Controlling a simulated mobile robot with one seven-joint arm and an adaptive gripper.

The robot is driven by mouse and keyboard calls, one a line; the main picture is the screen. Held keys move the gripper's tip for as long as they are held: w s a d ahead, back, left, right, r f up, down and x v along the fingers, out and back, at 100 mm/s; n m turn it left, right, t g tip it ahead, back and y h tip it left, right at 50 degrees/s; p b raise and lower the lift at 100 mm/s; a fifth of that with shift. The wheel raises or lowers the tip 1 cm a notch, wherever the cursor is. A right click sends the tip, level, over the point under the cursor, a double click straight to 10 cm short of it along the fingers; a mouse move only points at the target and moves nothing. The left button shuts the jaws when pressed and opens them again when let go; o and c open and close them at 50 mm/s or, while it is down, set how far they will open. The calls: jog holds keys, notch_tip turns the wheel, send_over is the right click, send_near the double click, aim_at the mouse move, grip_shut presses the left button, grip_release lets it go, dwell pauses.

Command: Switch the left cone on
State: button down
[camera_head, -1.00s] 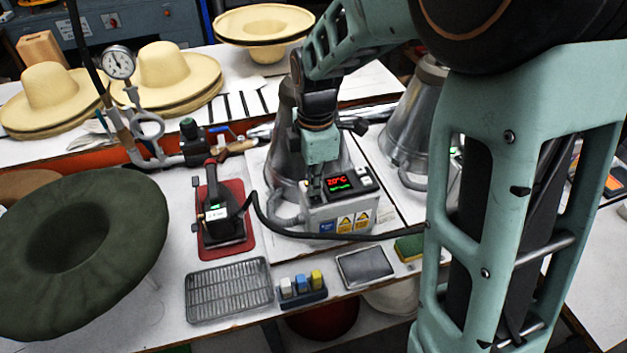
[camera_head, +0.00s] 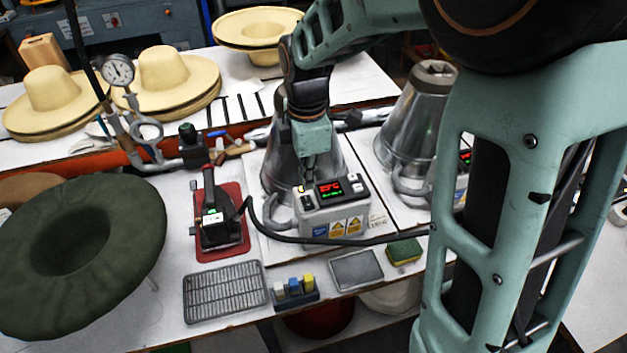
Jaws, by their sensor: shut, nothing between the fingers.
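The left cone (camera_head: 273,178) is a grey metal cone on the bench, partly hidden behind my arm. Its control box (camera_head: 333,212) stands at its front, with a display (camera_head: 329,188) lit in red digits and a green line below. The red digits look like a low temperature, about 23°C. A small dark switch (camera_head: 306,200) with a light spot sits left of the display. My gripper (camera_head: 308,178) points down, shut and empty, just above and behind this switch. I cannot tell whether the tips touch the box.
The right cone (camera_head: 415,125) stands to the right, partly behind my arm. An iron (camera_head: 218,222) on a red mat is left of the box, its black cable crossing in front. A wire rack (camera_head: 225,292), a small block holder (camera_head: 296,292) and a sponge (camera_head: 404,251) lie in front.

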aim_at(306, 197)
notch_tip(306, 197, up, 9)
jog(key=w, duration=0.1)
jog(key=shift+w+a, duration=0.15)
jog(key=shift+a, duration=0.05)
jog(key=shift+r, duration=0.1)
